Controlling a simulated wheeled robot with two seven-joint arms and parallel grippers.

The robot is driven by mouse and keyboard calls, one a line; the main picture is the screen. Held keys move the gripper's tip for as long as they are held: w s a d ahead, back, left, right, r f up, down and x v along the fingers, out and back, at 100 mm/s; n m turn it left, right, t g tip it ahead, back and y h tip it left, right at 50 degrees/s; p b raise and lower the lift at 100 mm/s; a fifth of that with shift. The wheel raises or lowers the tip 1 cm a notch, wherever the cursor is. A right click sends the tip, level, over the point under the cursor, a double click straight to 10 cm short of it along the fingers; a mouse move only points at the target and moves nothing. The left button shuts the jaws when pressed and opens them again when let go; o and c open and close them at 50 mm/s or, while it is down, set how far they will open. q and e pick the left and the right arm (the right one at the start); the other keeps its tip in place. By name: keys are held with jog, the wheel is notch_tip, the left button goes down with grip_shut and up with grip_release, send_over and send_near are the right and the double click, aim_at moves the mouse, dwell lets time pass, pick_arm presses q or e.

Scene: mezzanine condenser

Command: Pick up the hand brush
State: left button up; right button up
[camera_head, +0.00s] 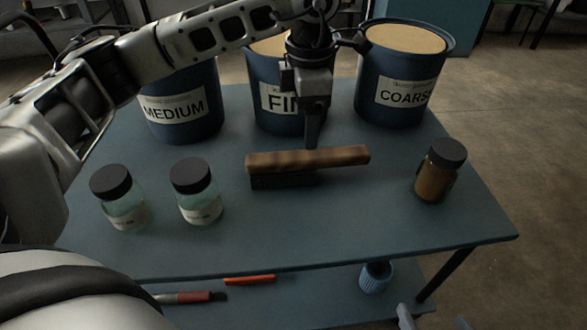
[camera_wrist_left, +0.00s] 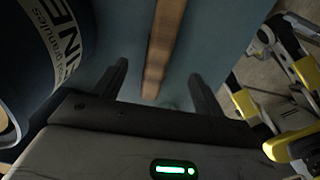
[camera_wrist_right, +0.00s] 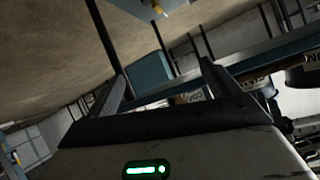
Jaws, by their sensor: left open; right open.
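The hand brush, with a long brown wooden handle (camera_head: 308,158) and dark bristles below it, lies on the blue-grey table (camera_head: 330,235) near its middle. My left gripper (camera_head: 311,135) points down just above and behind the brush handle. In the left wrist view, the left gripper (camera_wrist_left: 160,85) is open, with the wooden handle (camera_wrist_left: 164,40) showing between its two spread fingers. I cannot tell whether a finger touches the handle. My right gripper (camera_wrist_right: 163,85) is open and empty in the right wrist view, away from the brush.
Blue tubs marked MEDIUM (camera_head: 183,110), FIN, partly hidden (camera_head: 262,100), and COARSE (camera_head: 398,90) stand behind the brush. Two clear jars (camera_head: 123,205) (camera_head: 197,198) stand left, a brown jar (camera_head: 436,172) right. A lower shelf holds an orange tool (camera_head: 250,280).

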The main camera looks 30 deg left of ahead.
aim_at(305, 154)
pick_arm(q)
notch_tip(305, 154, down, 4)
jog(key=shift+f+b, duration=0.2)
jog(key=shift+b, duration=0.15)
notch_tip(305, 154, down, 5)
jog(key=shift+a+r+b, duration=0.1)
jog(key=shift+b, duration=0.6)
jog(key=shift+f, duration=0.2)
jog(key=shift+r, duration=0.1)
jog(key=c, duration=1.2)
pick_arm(e)
jog(key=shift+w+a+r+t+y, duration=0.1)
jog(key=shift+a+r+t+y, duration=0.15)
jog(key=shift+r, duration=0.2)
jog(key=shift+a+r+t+y, duration=0.1)
jog(key=shift+r+t, duration=0.25)
jog(key=shift+r, duration=0.05)
